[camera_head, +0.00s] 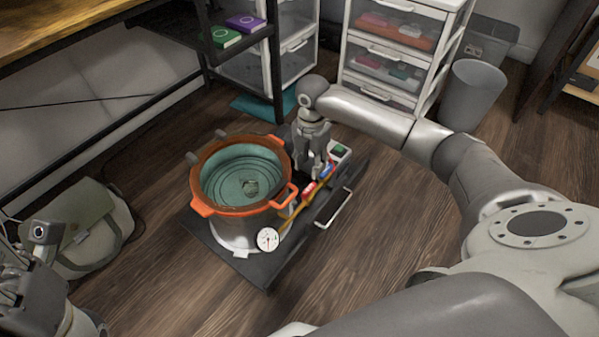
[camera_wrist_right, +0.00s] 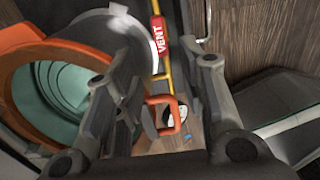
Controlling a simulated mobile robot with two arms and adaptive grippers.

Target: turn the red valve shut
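A red part marked VENT (camera_wrist_right: 157,37) sits on a yellow pipe in the right wrist view; I take it for the red valve. In the head view a small red part (camera_head: 309,189) shows beside the orange-rimmed pot, just below my right gripper (camera_head: 315,174). In the right wrist view the gripper's two fingers (camera_wrist_right: 160,40) are spread apart, with the red part between them in the picture. Whether they touch it cannot be told. My left gripper (camera_head: 40,275) is at the lower left edge, partly cut off; its finger opening is unclear.
The pot (camera_head: 213,208) with orange handles and teal inside stands on a dark base (camera_head: 264,273). A dial gauge (camera_head: 268,239) is at its front. A green bag (camera_head: 88,228) lies left. Drawers (camera_head: 392,51) and a bin (camera_head: 472,96) stand behind.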

